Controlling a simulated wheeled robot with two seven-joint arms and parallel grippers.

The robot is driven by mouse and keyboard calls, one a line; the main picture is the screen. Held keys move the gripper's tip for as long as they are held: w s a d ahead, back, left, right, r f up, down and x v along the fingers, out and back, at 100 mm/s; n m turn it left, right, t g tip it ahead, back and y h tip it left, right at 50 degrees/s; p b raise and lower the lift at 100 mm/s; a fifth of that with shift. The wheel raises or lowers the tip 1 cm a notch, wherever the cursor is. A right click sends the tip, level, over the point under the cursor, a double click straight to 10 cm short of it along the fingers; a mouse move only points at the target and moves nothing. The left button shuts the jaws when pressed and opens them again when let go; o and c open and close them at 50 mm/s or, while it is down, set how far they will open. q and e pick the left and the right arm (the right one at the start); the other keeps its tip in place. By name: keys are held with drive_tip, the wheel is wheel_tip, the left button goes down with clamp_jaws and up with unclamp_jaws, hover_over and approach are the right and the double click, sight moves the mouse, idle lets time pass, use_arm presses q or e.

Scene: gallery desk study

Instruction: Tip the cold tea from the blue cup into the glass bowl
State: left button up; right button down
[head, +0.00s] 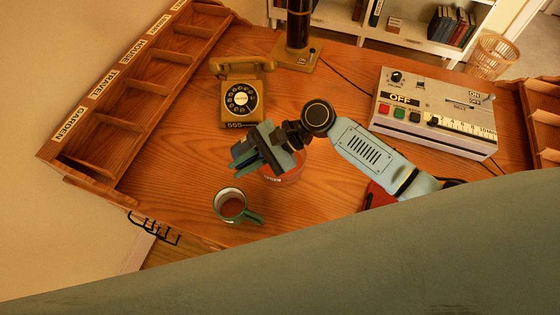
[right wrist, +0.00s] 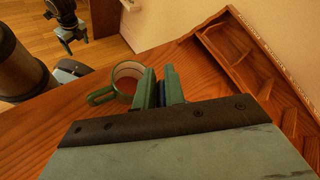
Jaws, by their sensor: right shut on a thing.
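A green-blue cup (head: 231,206) with a pale inside stands upright on the desk and holds reddish-brown liquid. It also shows in the right wrist view (right wrist: 126,80), left of the fingers. My right gripper (head: 248,155) is raised behind the cup, apart from it in the head view. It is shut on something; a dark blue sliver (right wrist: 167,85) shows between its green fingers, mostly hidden. The clear, reddish glass bowl (head: 286,174) stands below the right gripper, partly covered by it. My left gripper (right wrist: 76,38) shows in the right wrist view, open, away from the desk.
A rotary telephone (head: 240,98) stands behind the cup. A wooden pigeonhole rack (head: 120,135) runs along the left. A control box (head: 436,110) stands at the right, and a lamp base (head: 299,57) at the back. A red thing (head: 376,196) lies partly under my right arm.

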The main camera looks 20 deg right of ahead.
drive_tip(key=shift+d, duration=0.1)
idle(0.3)
drive_tip(key=shift+d+y+b, duration=0.2)
drive_tip(key=shift+y+b, duration=0.15)
drive_tip(key=shift+y, duration=0.05)
drive_tip(key=shift+w+d+r, duration=0.1)
drive_tip(key=shift+r, duration=0.05)
drive_tip(key=shift+d+y, duration=0.15)
drive_tip(key=shift+y, duration=0.25)
drive_tip(key=shift+d+r, duration=0.1)
drive_tip(key=shift+d, duration=0.05)
idle(0.4)
drive_tip(key=shift+d+y+b, duration=0.1)
drive_tip(key=shift+y+b, duration=0.2)
